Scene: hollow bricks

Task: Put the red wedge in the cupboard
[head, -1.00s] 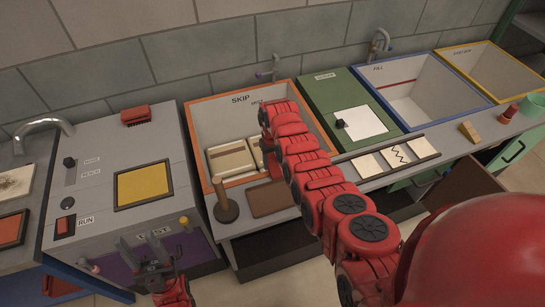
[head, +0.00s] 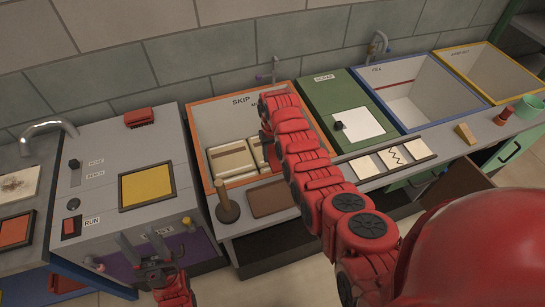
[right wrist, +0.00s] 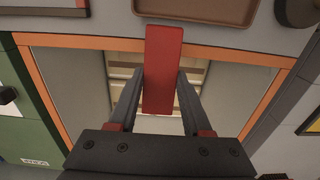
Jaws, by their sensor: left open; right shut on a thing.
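The red wedge (right wrist: 163,70) is a long red piece held between the fingers of my right gripper (right wrist: 162,82), over the orange-rimmed SKIP bin in the right wrist view. In the head view my right arm hides this gripper and the wedge. My left gripper (head: 138,240) is open and empty, in front of the grey machine's purple panel. At the right, below the counter, green cupboard fronts (head: 512,152) show, one with a handle. A brown panel (head: 470,188) stands out there, apparently an open door; the cupboard's inside is mostly hidden.
The SKIP bin (head: 200,150) holds pale blocks. A wooden-handled tool (head: 228,205) and a brown tray (head: 270,198) lie on the counter before it. A yellow-brown wedge (head: 466,133), a reddish cylinder (head: 503,116) and a green cup (head: 528,107) stand at the right.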

